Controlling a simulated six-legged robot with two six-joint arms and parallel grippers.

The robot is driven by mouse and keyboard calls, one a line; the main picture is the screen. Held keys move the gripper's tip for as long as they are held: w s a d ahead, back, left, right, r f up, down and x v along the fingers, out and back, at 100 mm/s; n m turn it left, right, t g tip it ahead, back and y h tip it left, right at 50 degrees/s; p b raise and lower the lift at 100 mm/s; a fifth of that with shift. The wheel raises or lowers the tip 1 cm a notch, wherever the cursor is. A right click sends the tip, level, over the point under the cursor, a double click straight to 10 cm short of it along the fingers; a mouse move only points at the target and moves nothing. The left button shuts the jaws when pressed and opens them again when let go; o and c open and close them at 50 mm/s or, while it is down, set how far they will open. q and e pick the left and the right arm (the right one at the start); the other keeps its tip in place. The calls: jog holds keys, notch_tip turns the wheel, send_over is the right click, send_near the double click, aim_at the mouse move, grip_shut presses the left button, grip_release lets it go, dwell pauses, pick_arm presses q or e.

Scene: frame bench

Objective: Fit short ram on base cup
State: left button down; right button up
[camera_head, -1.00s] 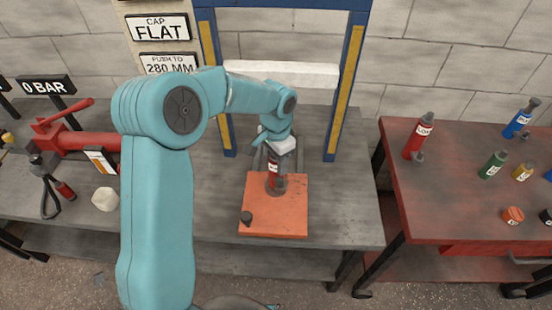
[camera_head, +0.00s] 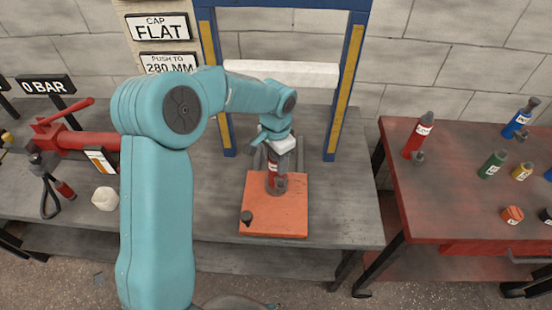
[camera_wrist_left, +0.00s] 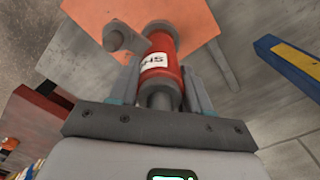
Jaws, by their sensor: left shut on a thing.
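A red short ram (camera_head: 273,170) with a white label stands upright over the orange plate (camera_head: 289,222) on the grey bench. In the left wrist view the ram (camera_wrist_left: 160,77) points away from my gripper, its far end at the plate (camera_wrist_left: 195,18). My left gripper (camera_head: 279,150) is above the plate and is shut on the ram near its top. The base cup (camera_head: 277,184) seems to be the dark grey ring at the ram's foot; whether the ram is fully seated cannot be told. My right gripper is not in view.
A blue and yellow frame (camera_head: 340,90) with a white crossbeam stands around the back of the plate. A red pump (camera_head: 80,140) is at left.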

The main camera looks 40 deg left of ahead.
pick_arm(q)
jog(key=shift+f+b, duration=1.5)
jog(key=shift+f, duration=0.35)
dwell(0.5)
jog(key=shift+c, duration=2.2)
grip_release()
notch_tip(320, 180, up, 16)
jog(key=shift+r+p, duration=0.2)
jog(key=shift+p, duration=0.2)
